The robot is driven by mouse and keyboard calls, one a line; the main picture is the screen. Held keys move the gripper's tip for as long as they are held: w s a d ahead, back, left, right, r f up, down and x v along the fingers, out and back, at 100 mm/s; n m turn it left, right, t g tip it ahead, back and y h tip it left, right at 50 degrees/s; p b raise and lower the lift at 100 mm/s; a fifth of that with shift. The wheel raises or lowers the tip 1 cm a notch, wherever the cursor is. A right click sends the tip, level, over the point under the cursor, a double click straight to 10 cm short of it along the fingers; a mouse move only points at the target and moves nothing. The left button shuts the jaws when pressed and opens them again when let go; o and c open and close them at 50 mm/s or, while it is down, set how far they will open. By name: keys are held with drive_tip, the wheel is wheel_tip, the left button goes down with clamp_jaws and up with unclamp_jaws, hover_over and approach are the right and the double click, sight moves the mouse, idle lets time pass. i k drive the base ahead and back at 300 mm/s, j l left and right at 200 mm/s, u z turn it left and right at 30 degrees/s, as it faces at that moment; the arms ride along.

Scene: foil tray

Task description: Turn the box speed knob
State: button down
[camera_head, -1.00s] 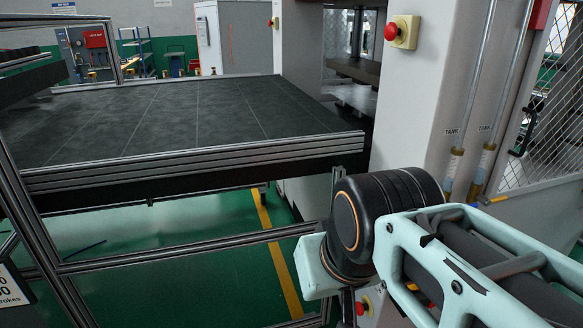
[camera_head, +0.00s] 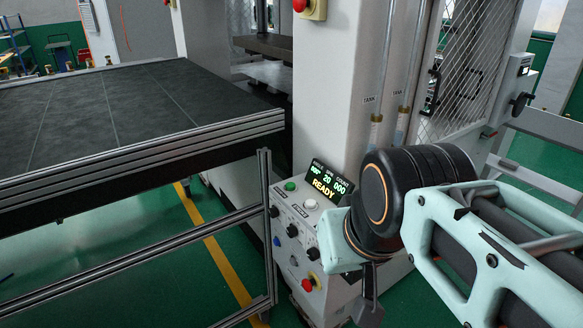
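A white control box (camera_head: 302,214) stands at the foot of the press column, left of my arm's wrist. Its top has a lit display (camera_head: 327,182) reading "READY", a green button (camera_head: 290,186), a white button and a small switch. Its sloped front carries several dark knobs (camera_head: 292,230) and a red emergency stop (camera_head: 308,283) at the bottom. I cannot tell which knob is the speed knob, as the labels are too small. My gripper (camera_head: 368,308) shows only partly, as a dark piece below my wrist at the bottom edge; its fingers are not clear.
The dark table (camera_head: 110,115) with an aluminium edge fills the left. Its metal frame posts (camera_head: 268,225) stand close left of the box. The white press column (camera_head: 335,90) rises behind. A mesh guard (camera_head: 470,75) is at right. Green floor with a yellow line (camera_head: 228,268) lies below.

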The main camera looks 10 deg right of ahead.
sight(292, 231)
drive_tip(key=z, duration=0.15)
drive_tip(key=i+u, duration=0.15)
drive_tip(key=u, duration=0.2)
drive_tip(key=i+l+u, duration=0.1)
drive_tip(key=u, duration=0.3)
drive_tip(key=i+l+u, duration=0.15)
drive_tip(key=u, duration=0.2)
drive_tip(key=i+z, duration=0.2)
drive_tip(key=k+l, duration=0.05)
